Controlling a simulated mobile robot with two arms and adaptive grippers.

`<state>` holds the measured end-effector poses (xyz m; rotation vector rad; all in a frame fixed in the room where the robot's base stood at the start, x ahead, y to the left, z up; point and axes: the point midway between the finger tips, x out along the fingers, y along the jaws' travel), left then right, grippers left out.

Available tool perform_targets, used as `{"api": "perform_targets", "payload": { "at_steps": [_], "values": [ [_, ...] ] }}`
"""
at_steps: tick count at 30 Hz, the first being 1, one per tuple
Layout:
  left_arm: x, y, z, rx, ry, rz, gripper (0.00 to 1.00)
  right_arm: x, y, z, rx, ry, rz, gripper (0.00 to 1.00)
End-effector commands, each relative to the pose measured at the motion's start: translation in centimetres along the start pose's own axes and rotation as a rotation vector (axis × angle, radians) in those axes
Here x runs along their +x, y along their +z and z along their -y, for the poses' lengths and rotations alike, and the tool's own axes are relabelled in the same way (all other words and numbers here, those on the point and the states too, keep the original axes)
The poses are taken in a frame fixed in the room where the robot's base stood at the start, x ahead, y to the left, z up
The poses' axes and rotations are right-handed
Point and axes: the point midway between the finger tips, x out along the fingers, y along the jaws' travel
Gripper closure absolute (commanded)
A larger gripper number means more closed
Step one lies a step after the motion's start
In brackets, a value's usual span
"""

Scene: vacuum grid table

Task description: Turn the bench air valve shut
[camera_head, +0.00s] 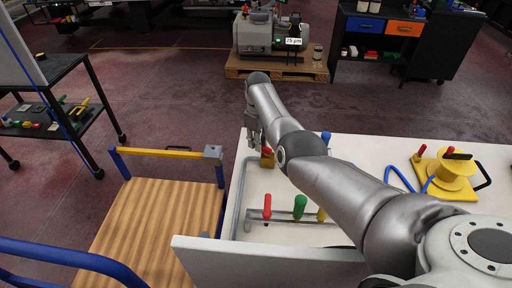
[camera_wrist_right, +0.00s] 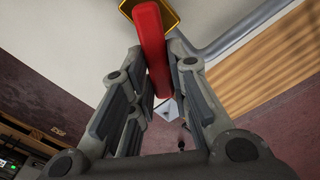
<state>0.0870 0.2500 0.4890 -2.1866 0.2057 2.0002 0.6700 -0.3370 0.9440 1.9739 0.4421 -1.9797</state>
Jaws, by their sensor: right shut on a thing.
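A valve with a brass-coloured body (camera_head: 267,161) and a red lever stands near the far left corner of the white bench (camera_head: 350,150). In the right wrist view the red lever (camera_wrist_right: 152,40) runs between the fingers of my right gripper (camera_wrist_right: 160,72), with part of the brass-coloured body (camera_wrist_right: 174,18) behind it. My right gripper (camera_head: 256,145) is shut on the red lever, coming from above and the left in the head view. The lever's far end and the finger contact are partly hidden by the gripper in the head view. My left gripper is not in view.
A blue handle (camera_head: 326,137) is partly behind my arm. A wooden-decked cart (camera_head: 150,225) is left of the bench.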

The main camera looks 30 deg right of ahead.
Motion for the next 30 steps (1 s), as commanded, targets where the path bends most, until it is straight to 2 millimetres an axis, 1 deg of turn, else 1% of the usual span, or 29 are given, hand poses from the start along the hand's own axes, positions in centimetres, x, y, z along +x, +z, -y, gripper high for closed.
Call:
{"api": "perform_targets", "payload": {
  "at_steps": [6, 9, 14, 19, 24, 30],
  "values": [
    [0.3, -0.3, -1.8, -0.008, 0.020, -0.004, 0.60, 0.0, 0.1, -0.7, 0.206, -0.001, -0.003, 1.00],
    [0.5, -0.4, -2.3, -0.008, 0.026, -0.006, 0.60, 0.1, 0.2, -1.0, 0.301, -0.001, -0.002, 1.00],
    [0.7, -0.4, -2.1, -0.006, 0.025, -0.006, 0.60, 0.0, 0.4, -1.7, 0.454, -0.001, -0.003, 1.00],
    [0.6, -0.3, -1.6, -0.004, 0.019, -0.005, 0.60, -0.1, 0.8, -2.3, 0.613, 0.000, -0.004, 1.00],
    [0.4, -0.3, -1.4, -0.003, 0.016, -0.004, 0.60, -0.1, 1.2, -2.8, 0.759, -0.001, -0.004, 1.00],
    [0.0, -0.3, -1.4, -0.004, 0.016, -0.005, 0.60, -0.1, 1.6, -3.2, 0.895, -0.001, -0.004, 1.00]
  ]
}}
